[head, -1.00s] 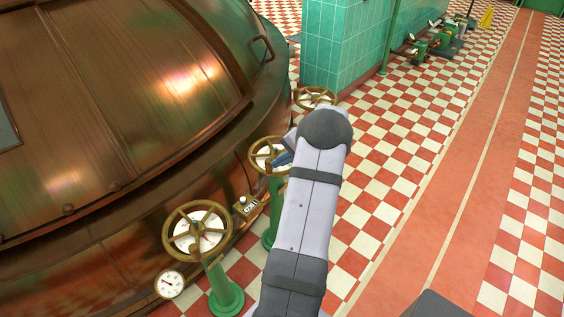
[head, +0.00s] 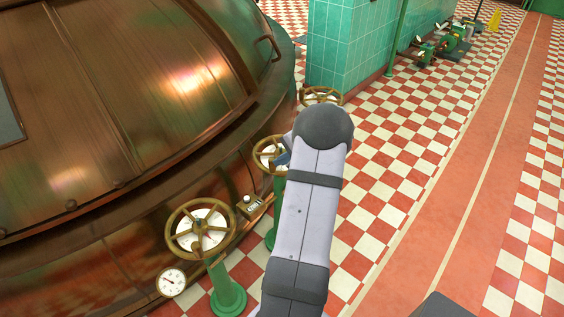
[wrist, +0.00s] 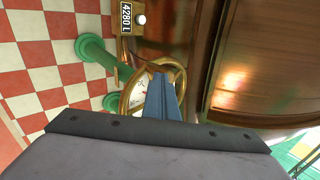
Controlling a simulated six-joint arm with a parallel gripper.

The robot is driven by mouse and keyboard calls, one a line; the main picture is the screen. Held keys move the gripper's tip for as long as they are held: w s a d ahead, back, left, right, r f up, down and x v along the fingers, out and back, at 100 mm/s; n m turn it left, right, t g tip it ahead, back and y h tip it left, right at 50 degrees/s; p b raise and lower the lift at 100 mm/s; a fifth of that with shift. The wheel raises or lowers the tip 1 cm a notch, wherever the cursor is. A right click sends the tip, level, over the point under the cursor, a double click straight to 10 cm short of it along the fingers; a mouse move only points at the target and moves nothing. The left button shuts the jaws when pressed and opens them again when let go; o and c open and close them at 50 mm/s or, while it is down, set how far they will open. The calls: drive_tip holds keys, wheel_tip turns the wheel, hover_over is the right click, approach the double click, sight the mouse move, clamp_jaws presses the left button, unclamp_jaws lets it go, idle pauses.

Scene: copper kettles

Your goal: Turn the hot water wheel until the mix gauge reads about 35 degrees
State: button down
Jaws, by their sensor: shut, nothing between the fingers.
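Three brass handwheels on green posts line the copper kettle: a near wheel (head: 173,246), a middle wheel (head: 257,153) and a far wheel (head: 306,96). I cannot tell from any label which one is hot water. A round white gauge (head: 172,281) sits below the near wheel; its reading is too small to make out. My gripper (head: 284,158) is at the middle wheel, partly hidden by my arm. In the wrist view its blue fingers (wrist: 163,97) are shut and empty, in front of a wheel (wrist: 182,78) with a white dial behind it. Contact cannot be told.
The copper kettle (head: 130,110) fills the left. A green tiled pillar (head: 350,50) stands behind the far wheel. The checkered floor at right is clear.

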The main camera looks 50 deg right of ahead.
sight(271, 161)
drive_tip(key=shift+w+a+f+m+h+b, duration=0.2)
drive_tip(key=shift+w+a+m+h+b, duration=0.25)
drive_tip(key=shift+w+b, duration=0.6)
drive_tip(key=shift+w+a+m+b, duration=0.2)
drive_tip(key=shift+a+m+b, duration=0.2)
drive_tip(key=shift+b, duration=0.25)
drive_tip(key=shift+w+a+r+m+h+b, duration=0.1)
drive_tip(key=shift+w+a+m+h+b, duration=0.15)
drive_tip(key=shift+w, duration=0.25)
drive_tip(key=shift+w+a+m+h+b, duration=0.15)
drive_tip(key=shift+w+m+h, duration=0.15)
drive_tip(key=shift+w, duration=0.2)
drive_tip(key=shift+w+a+r+m+h+b, duration=0.1)
drive_tip(key=shift+w+a+m+h+b, duration=0.15)
drive_tip(key=shift+w, duration=0.25)
drive_tip(key=shift+d, duration=0.1)
drive_tip(key=shift+s+f, duration=0.1)
drive_tip(key=shift+s, duration=0.05)
